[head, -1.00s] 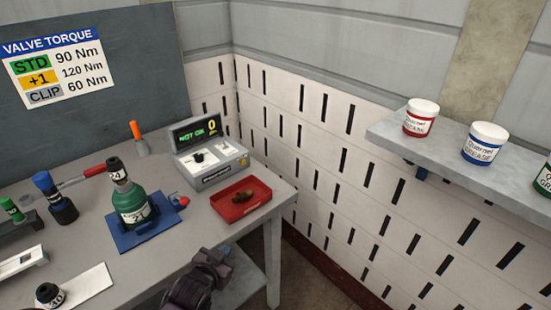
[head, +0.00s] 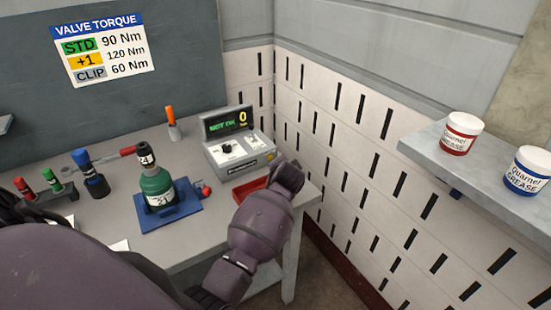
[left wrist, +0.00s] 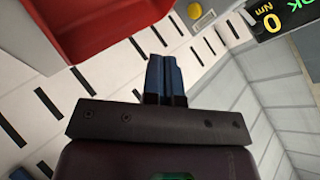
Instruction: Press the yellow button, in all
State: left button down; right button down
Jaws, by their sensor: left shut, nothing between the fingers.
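The grey console (head: 239,161) stands at the back right of the table, its display (head: 226,123) reading "NOT OK" and 0. The yellow button (left wrist: 195,11) shows at the top of the left wrist view, a little beyond and right of my fingertips and apart from them. My left gripper (left wrist: 166,60) is shut and empty, its two blue fingers side by side. In the head view, my left arm reaches up in front of the console's right side. Its fingers cannot be made out there. My right gripper is not in view.
The red tray (head: 243,190) lies in front of the console, partly behind my arm. An orange-topped tool (head: 172,121) stands behind. A shelf (head: 428,150) with grease tubs is at right.

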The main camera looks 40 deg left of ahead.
pick_arm(q)
jog(key=w+r+g+y, duration=0.1)
jog(key=g, duration=0.1)
jog(key=w+a+r+m+g+y, duration=0.1)
jog(key=r+g, duration=0.1)
jog(key=g, duration=0.1)
jog(key=shift+w+a+r, duration=0.15)
jog(key=shift+w+r, duration=0.05)
jog(key=shift+w, duration=0.15)
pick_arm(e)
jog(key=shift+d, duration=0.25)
